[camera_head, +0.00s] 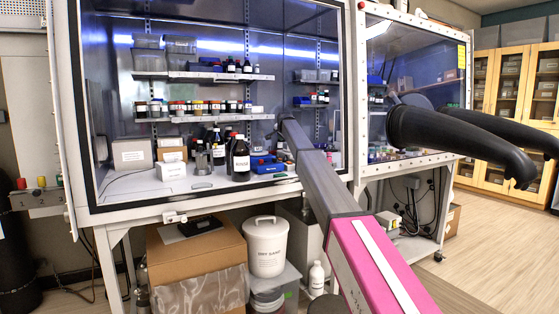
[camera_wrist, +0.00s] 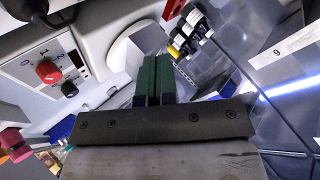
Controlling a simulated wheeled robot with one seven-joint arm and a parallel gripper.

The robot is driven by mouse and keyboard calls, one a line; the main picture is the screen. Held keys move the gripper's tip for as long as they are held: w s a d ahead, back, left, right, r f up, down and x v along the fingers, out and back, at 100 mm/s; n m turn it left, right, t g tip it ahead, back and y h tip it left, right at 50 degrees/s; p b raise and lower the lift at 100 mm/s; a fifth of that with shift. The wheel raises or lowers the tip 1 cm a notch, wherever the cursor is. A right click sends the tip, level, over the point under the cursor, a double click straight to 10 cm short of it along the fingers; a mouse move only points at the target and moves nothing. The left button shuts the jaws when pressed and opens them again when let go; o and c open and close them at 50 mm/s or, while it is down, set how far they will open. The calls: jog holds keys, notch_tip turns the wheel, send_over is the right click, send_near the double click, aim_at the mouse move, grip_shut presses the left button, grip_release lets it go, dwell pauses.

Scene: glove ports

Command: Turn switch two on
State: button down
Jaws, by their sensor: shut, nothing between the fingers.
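My gripper (camera_wrist: 157,66) shows in the wrist view with its two green fingers together and nothing between them. Left of it, a pale panel carries a red round knob (camera_wrist: 48,72) with printed marks around it, and a smaller dark knob (camera_wrist: 69,89) sits just below. The fingers are apart from both knobs. I cannot tell which control is switch two or whether it is on. In the head view my arm reaches up towards the glove box front, and my gripper cannot be made out there.
The glove box (camera_head: 220,203) holds shelves of bottles behind its window. Black gloves (camera_head: 440,132) stick out from the right-hand box. A cardboard box (camera_head: 195,250) and a white bucket (camera_head: 267,248) stand below. Floor at the right is open.

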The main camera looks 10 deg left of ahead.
aim_at(280, 159)
jog(key=shift+w+a+f, duration=0.1)
jog(key=shift+w+f, duration=0.05)
jog(key=shift+f, duration=1.25)
jog(key=shift+w+a+f, duration=0.1)
jog(key=shift+f, duration=1.35)
jog(key=shift+w+a+f, duration=0.1)
jog(key=shift+w+f, duration=0.05)
jog(key=shift+f, duration=1.25)
jog(key=shift+f, duration=0.4)
